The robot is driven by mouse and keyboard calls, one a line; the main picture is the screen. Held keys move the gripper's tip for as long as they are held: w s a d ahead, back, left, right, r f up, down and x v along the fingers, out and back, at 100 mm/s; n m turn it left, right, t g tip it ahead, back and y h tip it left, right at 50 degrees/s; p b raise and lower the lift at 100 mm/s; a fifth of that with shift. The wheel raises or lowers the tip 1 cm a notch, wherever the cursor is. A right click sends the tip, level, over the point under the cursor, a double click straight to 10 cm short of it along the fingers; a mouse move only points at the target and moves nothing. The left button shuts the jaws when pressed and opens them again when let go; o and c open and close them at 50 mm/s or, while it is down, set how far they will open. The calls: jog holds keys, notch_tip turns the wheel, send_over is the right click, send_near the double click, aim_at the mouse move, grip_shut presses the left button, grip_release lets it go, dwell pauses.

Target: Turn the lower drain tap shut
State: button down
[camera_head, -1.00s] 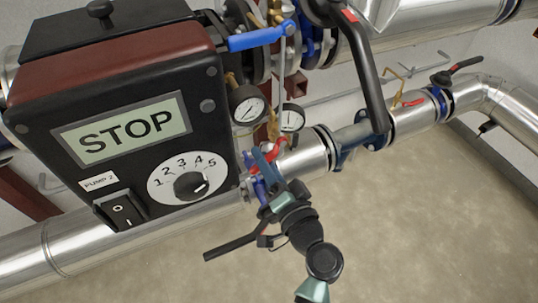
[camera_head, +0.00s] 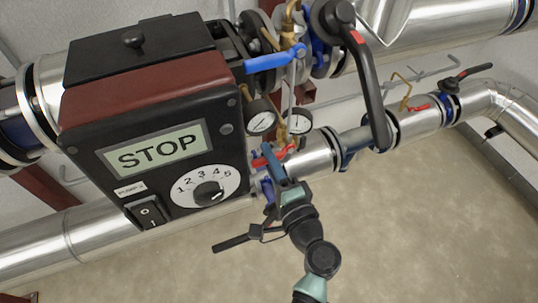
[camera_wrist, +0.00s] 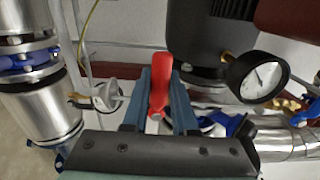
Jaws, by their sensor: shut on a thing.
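The lower drain tap has a red lever handle (camera_wrist: 159,92), which in the wrist view stands between the two blue fingers of my gripper (camera_wrist: 160,78). The fingers are shut on the handle from both sides. In the head view my gripper (camera_head: 273,162) reaches up to the tap just right of the control box, below the gauges. Red parts of the tap area (camera_head: 259,162) show beside the fingers. The tap's body is mostly hidden behind the gripper, so I cannot tell how far the tap is turned.
The black and maroon control box (camera_head: 160,140) with a STOP display is close on the left. Two gauges (camera_head: 261,121) and a blue lever (camera_head: 268,63) sit above my gripper. A thick black handle (camera_head: 368,90) hangs to the right. The floor below is clear.

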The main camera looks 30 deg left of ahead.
dwell(0.4)
jog(key=c, duration=0.7)
grip_release()
jog(key=v, duration=1.3)
